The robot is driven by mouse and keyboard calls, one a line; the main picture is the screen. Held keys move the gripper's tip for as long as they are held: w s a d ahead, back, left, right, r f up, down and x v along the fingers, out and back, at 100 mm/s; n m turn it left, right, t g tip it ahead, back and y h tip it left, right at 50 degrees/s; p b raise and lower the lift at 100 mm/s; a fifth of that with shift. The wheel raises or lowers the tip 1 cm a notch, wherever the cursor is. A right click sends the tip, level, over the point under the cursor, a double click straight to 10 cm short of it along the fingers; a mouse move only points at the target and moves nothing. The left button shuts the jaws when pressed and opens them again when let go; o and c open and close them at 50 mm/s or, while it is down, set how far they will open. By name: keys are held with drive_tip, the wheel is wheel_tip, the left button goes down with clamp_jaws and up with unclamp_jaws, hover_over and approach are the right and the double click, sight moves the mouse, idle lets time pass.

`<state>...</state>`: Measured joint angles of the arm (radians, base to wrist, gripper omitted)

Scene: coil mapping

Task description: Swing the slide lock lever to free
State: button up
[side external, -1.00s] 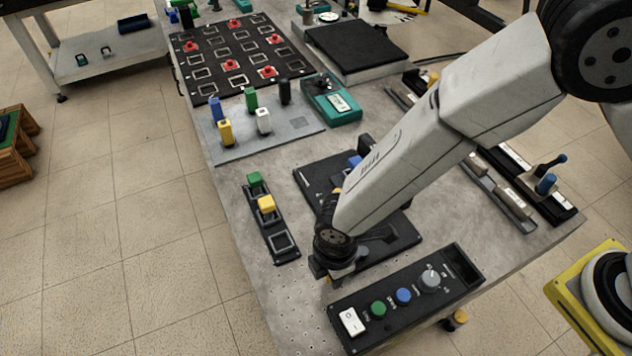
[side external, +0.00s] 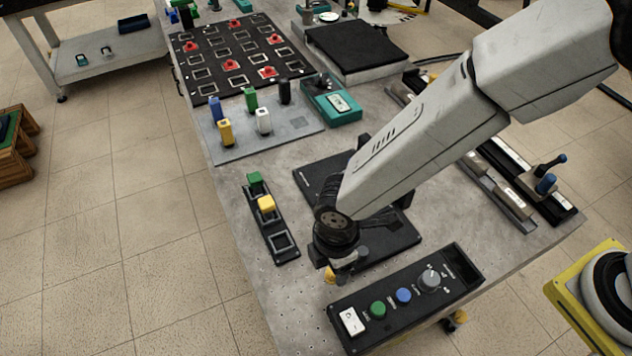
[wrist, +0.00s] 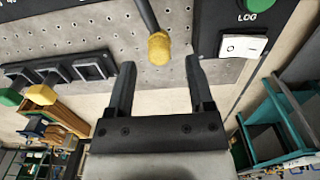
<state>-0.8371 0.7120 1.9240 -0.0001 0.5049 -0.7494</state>
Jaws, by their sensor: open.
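A dark lever rod with a yellow knob (wrist: 159,48) shows in the wrist view, which I take for the slide lock lever. The yellow knob (side external: 330,273) also shows in the side view, just left of and below my gripper. The rod's pivot is hidden in both views. My gripper (wrist: 160,68) is open and empty, with the knob lined up between the two fingers, near their tips. I cannot tell whether either finger touches it. In the side view my gripper (side external: 345,268) is low over the front of the black fixture plate (side external: 395,240), its fingers mostly hidden.
A control box (side external: 405,300) with a white switch, green and blue buttons and a knob lies close in front. A black rack (side external: 270,232) with green and yellow blocks stands left. Rails with a blue-handled part (side external: 546,184) lie right. Perforated bare table (side external: 290,310) is front left.

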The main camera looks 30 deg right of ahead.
drive_tip(key=shift+r, duration=1.9)
drive_tip(key=shift+d, duration=0.1)
drive_tip(key=shift+w+d+r, duration=0.15)
drive_tip(key=shift+w+d, duration=0.05)
drive_tip(key=shift+d, duration=0.1)
drive_tip(key=w+d+r+m+t, duration=0.1)
drive_tip(key=w+d+r+m, duration=0.1)
drive_tip(key=d+m, duration=0.45)
drive_tip(key=w+d+r+m, duration=0.2)
drive_tip(key=d+r+m, duration=0.1)
drive_tip(key=d, duration=0.7)
drive_tip(key=s+d+r+m+t, duration=0.1)
drive_tip(key=s+d+m, duration=0.3)
drive_tip(key=d+m, duration=0.4)
drive_tip(key=d+r, duration=0.1)
drive_tip(key=d, duration=0.5)
drive_tip(key=shift+s+r+m+t, duration=0.2)
drive_tip(key=shift+m+t, duration=0.1)
drive_tip(key=shift+m, duration=0.05)
